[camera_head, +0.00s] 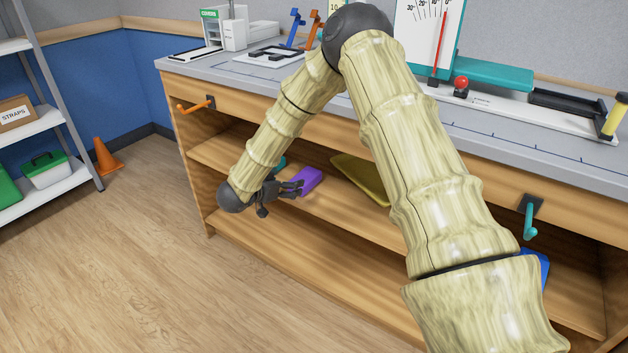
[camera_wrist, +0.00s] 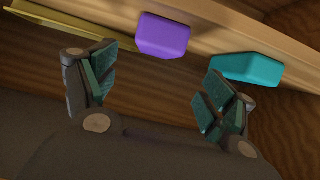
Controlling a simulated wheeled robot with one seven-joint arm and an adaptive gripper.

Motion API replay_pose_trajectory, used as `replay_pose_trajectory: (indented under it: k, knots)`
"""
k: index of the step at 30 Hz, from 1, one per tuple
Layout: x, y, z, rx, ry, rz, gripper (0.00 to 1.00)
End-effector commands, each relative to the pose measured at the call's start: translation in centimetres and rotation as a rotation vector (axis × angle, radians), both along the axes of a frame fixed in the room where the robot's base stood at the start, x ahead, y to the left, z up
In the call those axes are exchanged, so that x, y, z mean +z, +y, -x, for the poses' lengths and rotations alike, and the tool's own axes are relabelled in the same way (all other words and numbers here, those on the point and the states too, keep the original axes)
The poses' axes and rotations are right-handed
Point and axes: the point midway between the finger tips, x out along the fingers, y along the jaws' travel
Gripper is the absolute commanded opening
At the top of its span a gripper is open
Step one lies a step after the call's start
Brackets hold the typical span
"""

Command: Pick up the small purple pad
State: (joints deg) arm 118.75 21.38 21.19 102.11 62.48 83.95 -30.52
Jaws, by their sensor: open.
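The small purple pad (camera_head: 309,180) lies on the upper shelf under the counter. My gripper (camera_head: 292,187) is at the shelf's front, just left of the pad in the head view. In the wrist view the purple pad (camera_wrist: 163,37) shows beyond and between the two fingers of my open gripper (camera_wrist: 160,92). The fingers are apart, with nothing between their tips. The pad appears clear of both fingers.
A teal block (camera_wrist: 247,68) sits near the pad, beyond one finger; it is mostly hidden in the head view. A flat olive-yellow wedge (camera_head: 362,180) lies on the shelf's other side. The countertop (camera_head: 400,112) overhangs the shelf. An orange hook (camera_head: 196,105) juts from the counter front.

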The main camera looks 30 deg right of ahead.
Motion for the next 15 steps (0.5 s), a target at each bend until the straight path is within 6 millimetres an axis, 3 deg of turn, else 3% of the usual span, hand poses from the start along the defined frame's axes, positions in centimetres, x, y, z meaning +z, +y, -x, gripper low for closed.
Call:
replay_pose_trajectory:
  k: [6, 15]
  knots:
    - [-1.5, -2.6, -1.0, -0.001, 0.001, -0.001, 0.84]
    - [-2.4, -4.2, -1.6, 0.001, 0.000, 0.000, 0.84]
